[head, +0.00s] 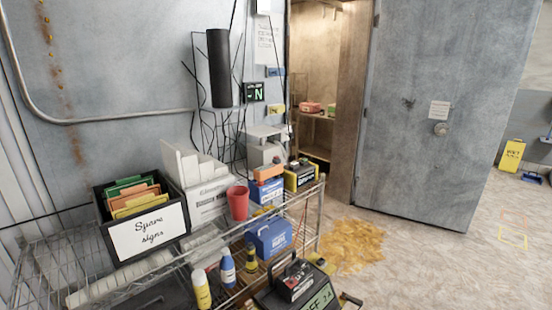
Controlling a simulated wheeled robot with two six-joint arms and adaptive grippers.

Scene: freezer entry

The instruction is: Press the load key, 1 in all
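I cannot pick out a key marked load in the head view. A black device (264,300) with a pale green panel reading something like "FF 2A" is cut off by the bottom edge. A dark box with a carrying handle (294,280) and some red on its front is at the same place, just above the panel. A small black wall display (254,92) shows a green "N". Neither of my grippers shows in this view.
A wire shelf cart (306,214) carries a "Spare signs" box (150,232), a red cup (238,202), a blue case (269,237), bottles (227,267) and battery-like boxes. A grey freezer door (430,110) stands open.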

